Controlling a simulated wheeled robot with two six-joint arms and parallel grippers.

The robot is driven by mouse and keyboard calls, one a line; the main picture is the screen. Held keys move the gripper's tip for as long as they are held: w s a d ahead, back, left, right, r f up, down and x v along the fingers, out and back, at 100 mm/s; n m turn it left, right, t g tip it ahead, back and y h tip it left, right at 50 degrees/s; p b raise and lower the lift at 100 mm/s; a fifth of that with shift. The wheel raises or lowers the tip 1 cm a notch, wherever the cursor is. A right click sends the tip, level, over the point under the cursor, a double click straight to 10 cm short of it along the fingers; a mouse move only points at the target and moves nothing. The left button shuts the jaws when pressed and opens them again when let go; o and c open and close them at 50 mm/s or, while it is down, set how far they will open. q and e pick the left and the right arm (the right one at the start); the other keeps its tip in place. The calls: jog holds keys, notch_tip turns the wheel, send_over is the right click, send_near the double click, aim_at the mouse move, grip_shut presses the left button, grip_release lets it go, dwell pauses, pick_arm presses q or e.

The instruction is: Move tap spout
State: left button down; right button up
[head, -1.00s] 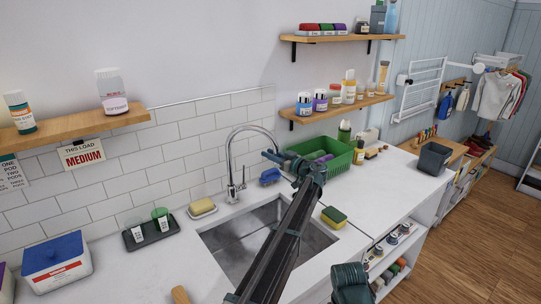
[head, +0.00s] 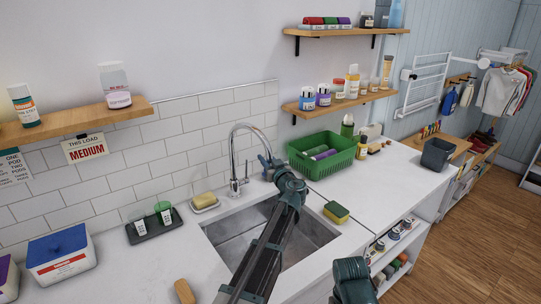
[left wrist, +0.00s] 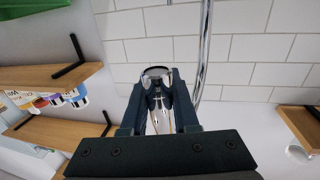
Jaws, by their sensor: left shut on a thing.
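The chrome tap (head: 235,172) stands behind the sink (head: 231,243), and its curved spout (head: 244,126) arches to the right and down. My left gripper (head: 266,161) is shut on the spout's free end, above the back part of the sink. In the left wrist view, the shiny spout end (left wrist: 157,73) lies between the fingers of my left gripper (left wrist: 158,95). A chrome pipe of the tap (left wrist: 205,45) rises beside it there. My left forearm crosses and hides part of the sink.
A green basket (head: 322,157) stands right of the tap. A yellow-green sponge (head: 336,212) lies at the sink's right edge. A soap dish (head: 204,202) and a dark tray with cups (head: 154,228) are to the left. Wall shelves (head: 341,103) hang above the right counter.

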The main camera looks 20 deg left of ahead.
pick_arm(q)
jog(key=shift+s+a, duration=0.3)
jog(key=shift+s, duration=0.4)
jog(key=shift+s+a, duration=0.25)
jog(key=shift+s, duration=0.45)
jog(key=shift+s+a, duration=0.3)
jog(key=shift+s, duration=0.4)
jog(key=c, duration=0.7)
grip_release()
jog(key=shift+d, duration=0.1)
jog(key=v, duration=1.3)
jog(key=shift+s+d, duration=0.2)
jog(key=shift+s, duration=0.15)
